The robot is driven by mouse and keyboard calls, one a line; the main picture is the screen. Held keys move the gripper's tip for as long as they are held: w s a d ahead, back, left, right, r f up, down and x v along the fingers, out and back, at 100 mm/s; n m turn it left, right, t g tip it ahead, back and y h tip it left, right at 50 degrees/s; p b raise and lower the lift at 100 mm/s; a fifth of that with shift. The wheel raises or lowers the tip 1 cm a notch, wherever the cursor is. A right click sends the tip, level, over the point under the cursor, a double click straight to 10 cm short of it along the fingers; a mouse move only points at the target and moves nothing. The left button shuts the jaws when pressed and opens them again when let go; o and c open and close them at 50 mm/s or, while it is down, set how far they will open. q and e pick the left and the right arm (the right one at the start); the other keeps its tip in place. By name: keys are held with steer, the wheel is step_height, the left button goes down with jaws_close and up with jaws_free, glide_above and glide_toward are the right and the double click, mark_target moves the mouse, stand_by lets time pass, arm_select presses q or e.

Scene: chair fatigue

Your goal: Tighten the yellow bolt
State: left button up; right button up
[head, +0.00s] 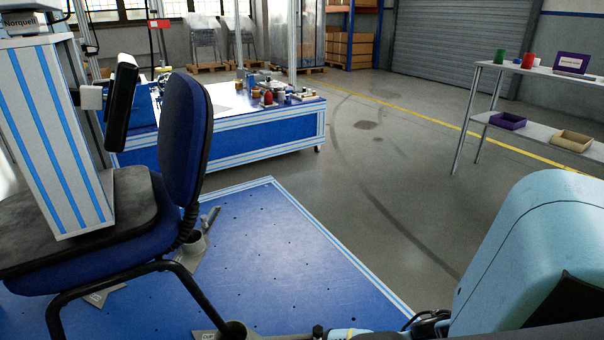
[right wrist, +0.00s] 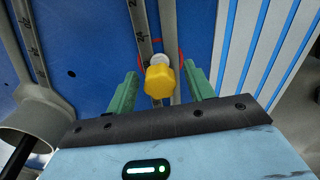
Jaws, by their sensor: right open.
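The yellow bolt (right wrist: 160,82) shows in the right wrist view, with a yellow faceted head and a whitish collar behind it. It sits at a slotted metal rail (right wrist: 146,28) marked with numbers. My right gripper (right wrist: 159,73) is open, its green fingers on either side of the bolt with a visible gap at each side. I cannot tell how deep the bolt lies between the fingers. I cannot make out the bolt in the head view. My left gripper is not in view.
A dark blue office chair (head: 183,140) stands on a blue platform (head: 270,240), with a striped column (head: 55,130) over its seat. A workbench (head: 230,137) with small items is behind. A shelf (head: 540,70) stands at right. Open floor lies between them.

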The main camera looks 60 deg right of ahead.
steer(key=shift+n, duration=1.5)
steer(key=shift+b, duration=0.3)
steer(key=n, duration=0.2)
steer(key=shift+f+n+b, duration=0.1)
steer(key=shift+n+b, duration=0.2)
steer(key=shift+b, duration=0.05)
steer(key=shift+n, duration=0.7)
steer(key=c, duration=1)
steer(key=m+p, duration=0.1)
steer(key=m, duration=0.1)
steer(key=shift+m, duration=1.1)
